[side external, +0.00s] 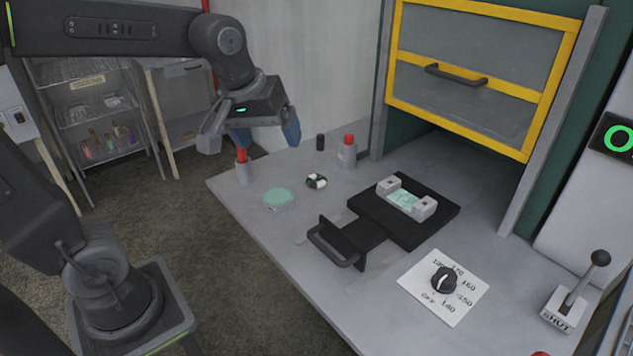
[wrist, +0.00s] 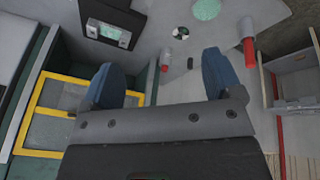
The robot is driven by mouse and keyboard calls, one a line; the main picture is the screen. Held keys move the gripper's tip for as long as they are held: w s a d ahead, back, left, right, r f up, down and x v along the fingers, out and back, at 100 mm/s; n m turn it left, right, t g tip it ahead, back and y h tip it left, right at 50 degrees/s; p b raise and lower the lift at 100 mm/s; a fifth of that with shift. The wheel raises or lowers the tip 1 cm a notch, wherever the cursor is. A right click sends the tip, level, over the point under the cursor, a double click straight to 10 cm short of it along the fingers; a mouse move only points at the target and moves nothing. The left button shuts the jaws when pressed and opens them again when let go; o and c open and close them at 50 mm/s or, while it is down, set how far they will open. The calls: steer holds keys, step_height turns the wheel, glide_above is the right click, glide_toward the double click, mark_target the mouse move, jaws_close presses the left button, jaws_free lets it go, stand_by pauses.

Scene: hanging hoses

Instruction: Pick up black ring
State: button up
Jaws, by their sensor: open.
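A small round thing with a dark rim and white patches (side external: 317,181) lies on the grey worktop; it looks like the black ring, though it is too small to be sure. It also shows near the top of the wrist view (wrist: 181,33). My gripper (side external: 265,137) is open and empty, up and to the left of it in the side view, above the worktop. In the wrist view my blue fingers (wrist: 160,78) are spread wide, with the round thing apart from them and beyond their tips.
Red-capped bottles (side external: 347,152) (side external: 243,167), a small black cylinder (side external: 320,142) and a teal-topped disc (side external: 279,199) stand around the round thing. A black plate (side external: 440,215) with a handle bears a light block. A yellow-framed door (side external: 470,70) stands raised behind.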

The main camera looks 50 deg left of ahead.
steer(key=w+a+f+n+g, duration=0.1)
steer(key=w+a+f+n, duration=0.2)
steer(key=w, duration=0.4)
steer(key=w+a+f+n+g, duration=0.1)
steer(key=w+a+n, duration=0.3)
steer(key=w+n, duration=0.2)
steer(key=n+g, duration=0.2)
steer(key=n, duration=0.6)
glide_toward(316, 176)
steer(key=f, duration=0.1)
steer(key=d+f, duration=0.1)
steer(key=s+f, duration=0.1)
steer(key=shift+d+f, duration=0.2)
steer(key=shift+f, duration=0.1)
steer(key=shift+t, duration=0.3)
steer(key=shift+a+f, duration=0.15)
steer(key=shift+f, duration=1.15)
steer(key=shift+a+f, duration=0.15)
steer(key=shift+f, duration=1.2)
steer(key=shift+c, duration=0.2)
steer(key=c, duration=0.9)
